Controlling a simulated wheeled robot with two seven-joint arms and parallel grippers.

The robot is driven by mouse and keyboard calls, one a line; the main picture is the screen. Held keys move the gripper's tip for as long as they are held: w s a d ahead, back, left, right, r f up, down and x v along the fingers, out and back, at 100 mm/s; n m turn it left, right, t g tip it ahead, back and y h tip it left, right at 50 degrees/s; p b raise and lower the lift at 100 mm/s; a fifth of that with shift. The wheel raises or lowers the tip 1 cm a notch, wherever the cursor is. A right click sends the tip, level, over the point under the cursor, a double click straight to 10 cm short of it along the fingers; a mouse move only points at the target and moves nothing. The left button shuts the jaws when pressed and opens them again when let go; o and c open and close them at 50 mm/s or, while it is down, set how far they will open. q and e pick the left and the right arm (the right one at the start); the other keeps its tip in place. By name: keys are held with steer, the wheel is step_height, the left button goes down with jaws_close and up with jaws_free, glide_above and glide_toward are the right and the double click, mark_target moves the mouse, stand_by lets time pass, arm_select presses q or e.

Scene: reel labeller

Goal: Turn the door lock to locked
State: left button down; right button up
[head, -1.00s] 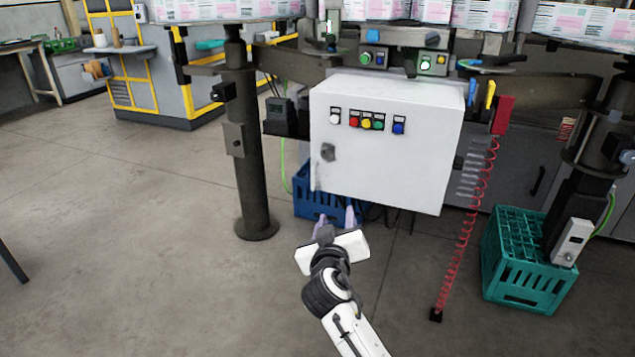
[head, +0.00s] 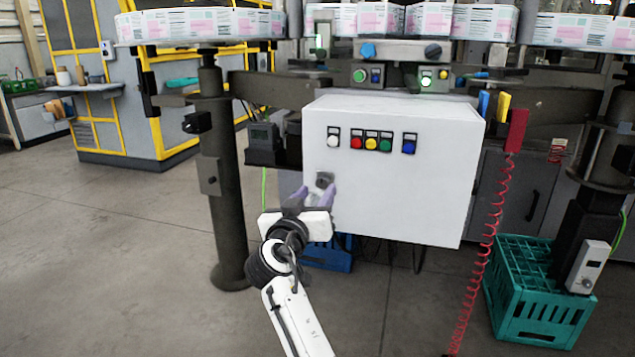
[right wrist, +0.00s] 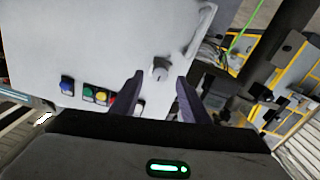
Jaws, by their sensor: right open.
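The door lock (head: 324,180) is a small grey knob near the left edge of the white cabinet door (head: 400,195). In the right wrist view the lock (right wrist: 160,70) shows between and beyond my two fingers. My right gripper (head: 316,192) is open, its purple fingertips just below the lock in the head view. In the right wrist view my right gripper (right wrist: 158,88) has its fingers apart on either side of the lock's line. I cannot tell whether they touch it. My left gripper is not in view.
Several coloured buttons (head: 371,141) line the cabinet's upper part. A dark post (head: 222,180) stands close left. A red coiled hose (head: 487,270) hangs at right, beside a green crate (head: 535,300). A blue crate (head: 335,256) is below the cabinet. Open floor lies at left.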

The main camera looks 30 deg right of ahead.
mark_target(322, 185)
steer(key=shift+x, duration=1.65)
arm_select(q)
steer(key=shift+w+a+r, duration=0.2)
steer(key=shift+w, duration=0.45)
arm_select(e)
steer(key=shift+c, duration=0.3)
steer(key=c, duration=1)
